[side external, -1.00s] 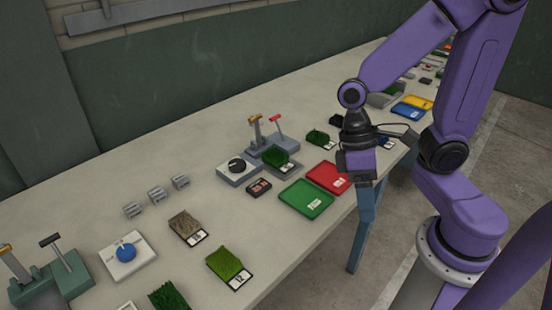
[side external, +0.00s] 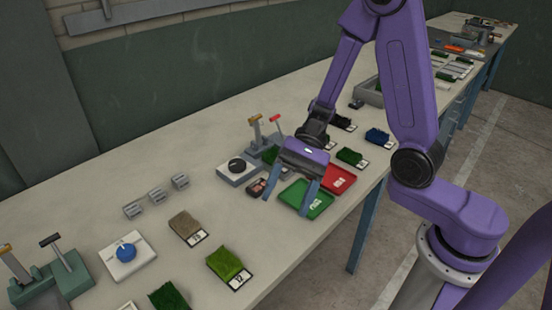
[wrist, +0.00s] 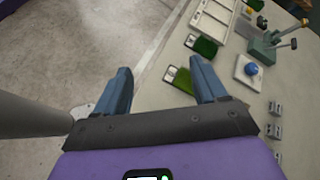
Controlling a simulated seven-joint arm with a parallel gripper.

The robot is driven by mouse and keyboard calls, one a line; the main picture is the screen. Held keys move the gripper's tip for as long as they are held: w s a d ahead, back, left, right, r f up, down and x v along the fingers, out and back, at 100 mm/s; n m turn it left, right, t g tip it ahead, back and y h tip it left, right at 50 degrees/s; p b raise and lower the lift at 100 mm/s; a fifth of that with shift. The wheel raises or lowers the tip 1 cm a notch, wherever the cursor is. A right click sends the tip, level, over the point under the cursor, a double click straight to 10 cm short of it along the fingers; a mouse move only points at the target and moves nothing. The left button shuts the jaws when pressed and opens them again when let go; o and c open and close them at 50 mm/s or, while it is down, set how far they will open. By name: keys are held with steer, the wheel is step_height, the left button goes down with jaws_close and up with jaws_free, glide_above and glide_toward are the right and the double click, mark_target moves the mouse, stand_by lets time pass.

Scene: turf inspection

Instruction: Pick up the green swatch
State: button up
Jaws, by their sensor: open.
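Several green swatches lie on the bench, so I cannot tell which one the task means. In the side view, a green swatch (side external: 225,262) with a white label is at the front, and a darker green one (side external: 168,297) is at the lower edge. My gripper (side external: 288,205) is open and empty, fingers pointing down, above the bench by the green tray (side external: 319,207). In the wrist view, my gripper (wrist: 163,84) shows spread fingers. A green swatch (wrist: 182,78) lies beyond the right finger, partly hidden by it, with another green swatch (wrist: 204,46) farther off.
A red tray (side external: 342,175) sits beside the green one. A brown swatch (side external: 184,223), a blue-knobbed white plate (side external: 128,254), grey clips (side external: 157,196) and a blue swatch (side external: 377,136) are on the bench. An upright-handled fixture (side external: 256,128) stands behind my gripper.

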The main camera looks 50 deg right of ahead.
steer(key=w+d+f+m+t, duration=0.3)
steer(key=w+d+m+t, duration=0.4)
steer(key=w+m+t, duration=0.6)
steer(key=s+d+f+m+t+h, duration=0.1)
steer(key=s+d+f+m+h, duration=0.1)
steer(key=d+m+h, duration=0.1)
steer(key=s+d+f+m+t+h, duration=0.1)
steer(key=s+d+f+m+h, duration=0.1)
steer(key=d+m+h, duration=0.2)
steer(key=s+d+f+m+t+h, duration=0.2)
steer(key=d+m+h, duration=0.2)
steer(key=d+m, duration=0.2)
steer(key=shift+d+f+m, duration=0.15)
steer(key=shift+d+m, duration=0.05)
steer(key=shift+d, duration=0.4)
steer(key=shift+d+f+m, duration=0.15)
steer(key=shift+d+m, duration=0.05)
steer(key=shift+d, duration=0.4)
steer(key=shift+x, duration=6.1)
steer(key=shift+r+x, duration=0.2)
steer(key=shift+x, duration=1.1)
steer(key=shift+r+x, duration=0.2)
steer(key=shift+x, duration=1.05)
steer(key=shift+w+d, duration=0.1)
steer(key=shift+w, duration=0.1)
steer(key=c, duration=0.8)
steer(key=shift+r, duration=0.1)
